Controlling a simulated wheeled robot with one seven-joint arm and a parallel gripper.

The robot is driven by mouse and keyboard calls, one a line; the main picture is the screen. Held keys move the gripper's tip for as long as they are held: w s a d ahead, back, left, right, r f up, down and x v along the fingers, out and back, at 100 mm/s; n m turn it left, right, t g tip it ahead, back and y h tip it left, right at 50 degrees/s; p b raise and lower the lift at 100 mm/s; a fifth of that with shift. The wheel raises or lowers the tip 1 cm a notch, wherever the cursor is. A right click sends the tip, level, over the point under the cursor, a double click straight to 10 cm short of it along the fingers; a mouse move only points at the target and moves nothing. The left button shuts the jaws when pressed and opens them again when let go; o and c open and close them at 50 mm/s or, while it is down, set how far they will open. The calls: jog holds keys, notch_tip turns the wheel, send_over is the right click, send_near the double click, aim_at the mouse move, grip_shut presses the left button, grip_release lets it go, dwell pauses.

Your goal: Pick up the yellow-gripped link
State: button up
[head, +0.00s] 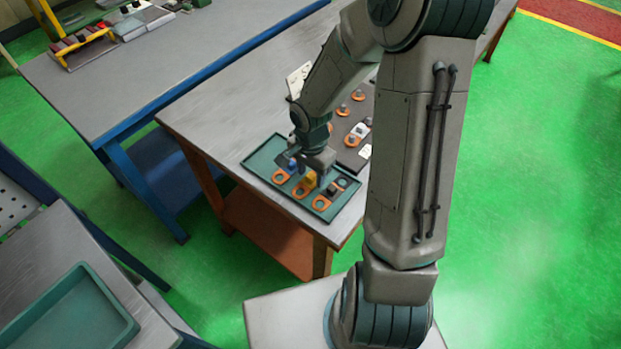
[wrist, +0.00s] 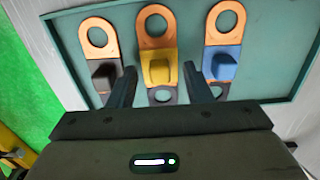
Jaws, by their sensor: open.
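The yellow-gripped link (wrist: 158,68) lies in the green tray, its copper ring end toward the top of the wrist view. In the head view its yellow grip (head: 310,178) shows just below my gripper (head: 309,163). In the wrist view my gripper (wrist: 157,85) is open, with one finger on each side of the yellow grip's column and gaps on both sides. A dark-gripped link (wrist: 103,66) lies to the left and a blue-gripped link (wrist: 221,65) to the right. I cannot tell the height of the fingertips above the tray.
The green tray (head: 262,157) sits on the near end of a grey-topped table (head: 205,118). A dark board (head: 348,150) with more links lies behind it. Another bench (head: 150,75) stands at the left, and an empty-looking green tray (head: 75,318) is at lower left.

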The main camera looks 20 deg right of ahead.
jog(key=shift+c, duration=0.3)
grip_shut()
jog(key=shift+r, duration=0.1)
